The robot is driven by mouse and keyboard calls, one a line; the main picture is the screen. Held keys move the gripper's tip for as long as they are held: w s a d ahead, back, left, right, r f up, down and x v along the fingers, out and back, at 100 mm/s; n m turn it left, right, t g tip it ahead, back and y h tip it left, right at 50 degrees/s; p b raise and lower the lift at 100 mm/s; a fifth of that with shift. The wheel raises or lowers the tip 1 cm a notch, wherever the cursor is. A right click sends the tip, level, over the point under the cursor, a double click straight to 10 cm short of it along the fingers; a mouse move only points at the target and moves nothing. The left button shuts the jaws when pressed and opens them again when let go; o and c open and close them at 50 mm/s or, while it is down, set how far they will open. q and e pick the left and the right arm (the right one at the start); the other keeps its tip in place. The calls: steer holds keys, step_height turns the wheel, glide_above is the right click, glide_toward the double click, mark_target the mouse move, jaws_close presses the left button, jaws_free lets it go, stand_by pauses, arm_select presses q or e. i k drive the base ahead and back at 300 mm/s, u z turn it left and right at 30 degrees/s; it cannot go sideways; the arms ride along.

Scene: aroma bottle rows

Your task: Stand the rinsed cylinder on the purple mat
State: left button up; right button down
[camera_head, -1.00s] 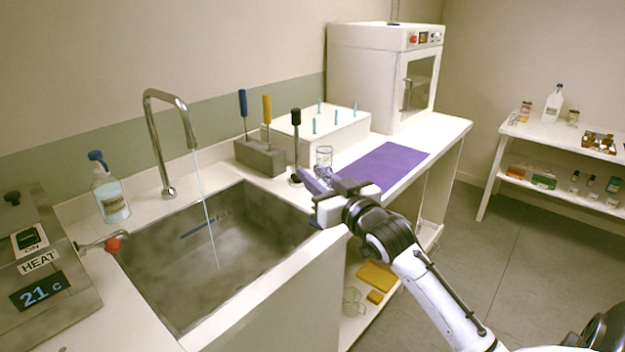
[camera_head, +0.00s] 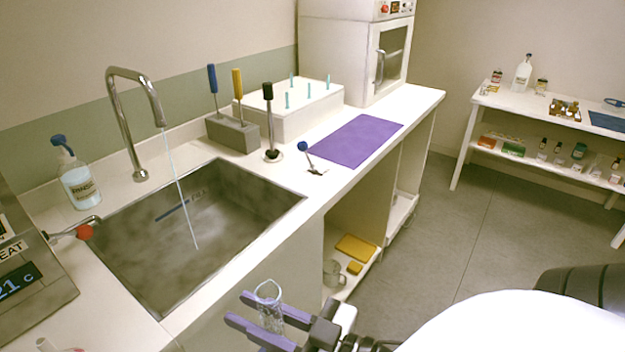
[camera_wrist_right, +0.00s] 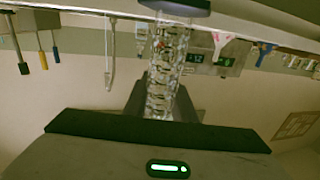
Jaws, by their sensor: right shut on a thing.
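The clear glass cylinder (camera_head: 269,294) is held in my right gripper (camera_head: 262,320), between its two purple fingers, low in the head view in front of the counter. It stands roughly upright there, away from the mat. In the right wrist view the cylinder (camera_wrist_right: 168,72) shows between the dark fingers, with the room upside down behind it. The purple mat (camera_head: 356,140) lies flat and bare on the counter, right of the sink. My left gripper is not in view.
The sink (camera_head: 190,240) has water running from its tap (camera_head: 133,120). A small blue-knobbed fitting (camera_head: 303,147) stands near the mat's left corner. A white peg box (camera_head: 300,112) and an oven (camera_head: 350,50) are behind the mat. A rinse bottle (camera_head: 76,180) stands left.

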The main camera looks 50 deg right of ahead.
mark_target(345, 146)
steer(key=u, duration=2.6)
steer(key=k, duration=1.6)
steer(key=z, duration=2.5)
